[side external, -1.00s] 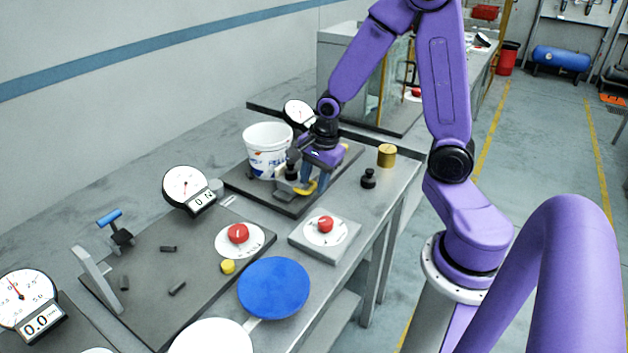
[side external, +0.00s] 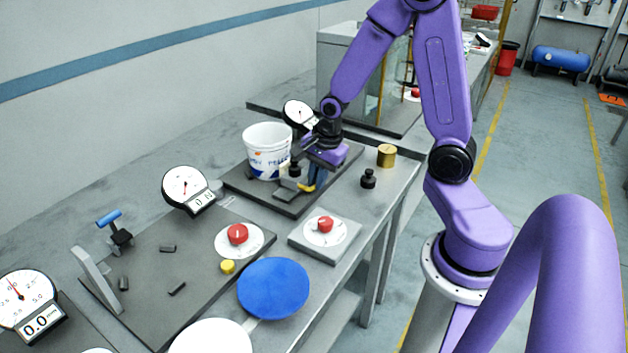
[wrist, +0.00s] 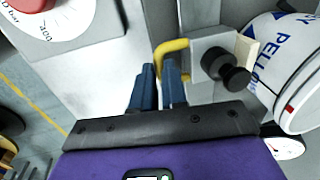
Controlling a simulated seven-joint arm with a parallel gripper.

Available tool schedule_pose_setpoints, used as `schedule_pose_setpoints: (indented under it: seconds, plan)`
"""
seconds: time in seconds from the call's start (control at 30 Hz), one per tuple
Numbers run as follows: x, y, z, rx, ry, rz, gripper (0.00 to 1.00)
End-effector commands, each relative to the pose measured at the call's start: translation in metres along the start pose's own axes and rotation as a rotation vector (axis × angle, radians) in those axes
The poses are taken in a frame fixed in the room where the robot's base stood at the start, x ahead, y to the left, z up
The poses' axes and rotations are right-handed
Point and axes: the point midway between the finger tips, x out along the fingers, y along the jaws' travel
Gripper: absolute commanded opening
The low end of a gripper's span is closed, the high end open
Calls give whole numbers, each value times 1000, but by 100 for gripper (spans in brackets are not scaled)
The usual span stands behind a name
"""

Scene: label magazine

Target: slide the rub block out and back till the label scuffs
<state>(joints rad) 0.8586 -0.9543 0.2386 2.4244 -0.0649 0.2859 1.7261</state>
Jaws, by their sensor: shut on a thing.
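The rub block (wrist: 207,47) is a pale grey block with a black knob (wrist: 225,72) and a cream pad (wrist: 245,58) on the side facing the tub. Its yellow bent handle (wrist: 168,46) runs between the blue fingers of my gripper (wrist: 160,76), which is shut on it. In the side view my gripper (side external: 317,178) is low over the dark plate, and the block's black knob (side external: 295,168) shows beside it. The white tub (side external: 268,140) stands upright with its printed label (side external: 270,160) facing the block. I cannot tell whether the pad touches the label, and no scuff is discernible.
A dial gauge (side external: 299,113) stands behind the tub. A brass weight (side external: 387,155) and a black knobbed weight (side external: 368,179) lie right of the dark base plate (side external: 300,208). A red-knob dial box (side external: 325,234) sits in front.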

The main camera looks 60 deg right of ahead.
Motion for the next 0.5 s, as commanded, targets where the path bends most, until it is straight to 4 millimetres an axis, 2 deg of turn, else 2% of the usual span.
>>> schedule_pose_setpoints:
  seconds: [0.1,0.3,0.5]
  plan:
    - [0,0,-21,8,1,-3,0]
    - [0,0,-50,7,1,-2,0]
    - [0,0,-61,3,1,-3,0]
